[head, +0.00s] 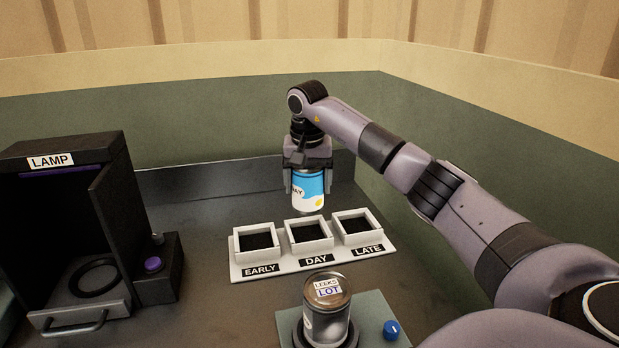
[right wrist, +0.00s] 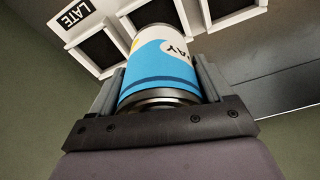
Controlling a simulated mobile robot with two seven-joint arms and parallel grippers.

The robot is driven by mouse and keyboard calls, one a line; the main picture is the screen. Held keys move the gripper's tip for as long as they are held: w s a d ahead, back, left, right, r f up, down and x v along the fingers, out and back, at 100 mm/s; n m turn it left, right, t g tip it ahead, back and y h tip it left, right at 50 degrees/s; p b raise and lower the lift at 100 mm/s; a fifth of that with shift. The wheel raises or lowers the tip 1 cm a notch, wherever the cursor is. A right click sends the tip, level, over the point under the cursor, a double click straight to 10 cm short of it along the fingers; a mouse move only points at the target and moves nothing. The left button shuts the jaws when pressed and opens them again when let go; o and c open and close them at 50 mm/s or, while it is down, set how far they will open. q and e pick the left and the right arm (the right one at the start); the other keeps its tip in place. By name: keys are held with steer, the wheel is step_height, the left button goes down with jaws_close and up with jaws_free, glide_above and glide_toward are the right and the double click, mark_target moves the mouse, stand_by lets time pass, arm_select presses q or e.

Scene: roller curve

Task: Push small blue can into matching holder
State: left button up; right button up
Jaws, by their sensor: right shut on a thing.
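A small blue and white can (head: 308,190) with a partly visible label ending in "AY" is upright in my right gripper (head: 307,188). The gripper is shut on the can's sides and holds it above the middle square holder, labelled DAY (head: 289,234). The can appears apart from the holder, with a gap below it. EARLY (head: 237,243) and LATE (head: 370,226) holders flank it; all three look empty with dark bottoms. In the right wrist view the can (right wrist: 160,75) sits between the two fingers (right wrist: 160,85). My left gripper is not in view.
A jar labelled LEEKS LOT (head: 327,310) stands on a grey-green base with a blue knob (head: 391,330) in front. A dark LAMP cabinet (head: 55,190) with a purple button (head: 153,264) stands at left. A low wall (head: 220,183) runs behind the holders.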

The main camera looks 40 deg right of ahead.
mark_target(308, 210)
step_height(308, 210, down, 7)
steer(key=shift+r+b, duration=0.2)
steer(key=shift+b, duration=0.3)
steer(key=shift+s+a+f, duration=0.1)
steer(key=shift+s+f, duration=0.05)
steer(key=shift+f, duration=0.3)
steer(key=shift+f, duration=0.1)
stand_by(0.4)
steer(key=shift+p, duration=0.45)
stand_by(0.5)
steer(key=shift+f+b, duration=0.3)
steer(key=shift+f, duration=0.35)
stand_by(1.4)
